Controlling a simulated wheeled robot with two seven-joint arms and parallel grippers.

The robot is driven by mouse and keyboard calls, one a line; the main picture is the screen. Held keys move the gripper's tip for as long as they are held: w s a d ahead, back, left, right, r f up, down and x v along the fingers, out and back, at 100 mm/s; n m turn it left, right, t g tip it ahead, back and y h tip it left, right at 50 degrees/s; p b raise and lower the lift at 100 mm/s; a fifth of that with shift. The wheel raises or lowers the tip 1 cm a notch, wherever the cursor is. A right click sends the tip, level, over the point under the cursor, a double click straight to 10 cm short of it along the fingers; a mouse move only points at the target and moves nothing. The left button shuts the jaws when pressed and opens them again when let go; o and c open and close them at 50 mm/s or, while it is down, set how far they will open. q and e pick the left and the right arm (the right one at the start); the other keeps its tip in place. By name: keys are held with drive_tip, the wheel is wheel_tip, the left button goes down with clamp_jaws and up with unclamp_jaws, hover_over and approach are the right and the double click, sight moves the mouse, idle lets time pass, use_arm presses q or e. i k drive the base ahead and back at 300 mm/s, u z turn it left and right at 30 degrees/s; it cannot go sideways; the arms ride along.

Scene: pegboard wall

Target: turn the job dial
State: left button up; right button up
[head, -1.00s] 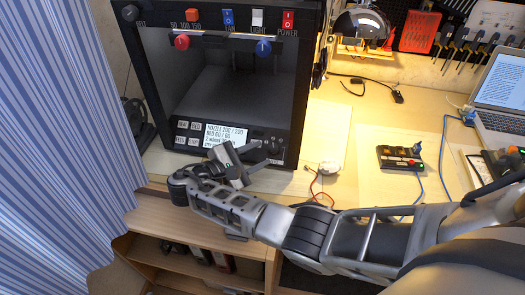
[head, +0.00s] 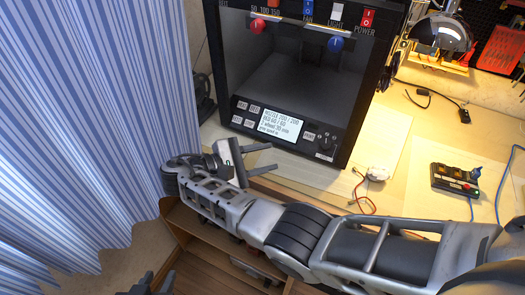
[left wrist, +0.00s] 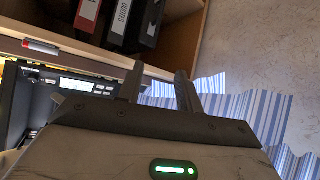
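The black printer (head: 345,75) stands on the bench with a lit text display (head: 282,126) on its lower front panel. A round dark dial (head: 326,143) sits right of the display; its lettering is too small to read. My right gripper (head: 274,158) is open and empty, in front of and below the panel, left of the dial and apart from it. My left gripper (head: 154,279) shows only at the bottom edge. In the left wrist view its fingers (left wrist: 160,85) stand apart with nothing between them. The panel (left wrist: 75,84) also shows there, upside down.
A striped curtain (head: 80,120) hangs at the left. A wooden shelf with binders (left wrist: 125,22) lies under the bench. A small button box (head: 457,180), cables and a small white-topped part (head: 377,173) lie right of the printer. The upper printer front carries coloured switches and knobs.

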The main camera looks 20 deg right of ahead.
sight(326, 143)
drive_tip(key=k, duration=1)
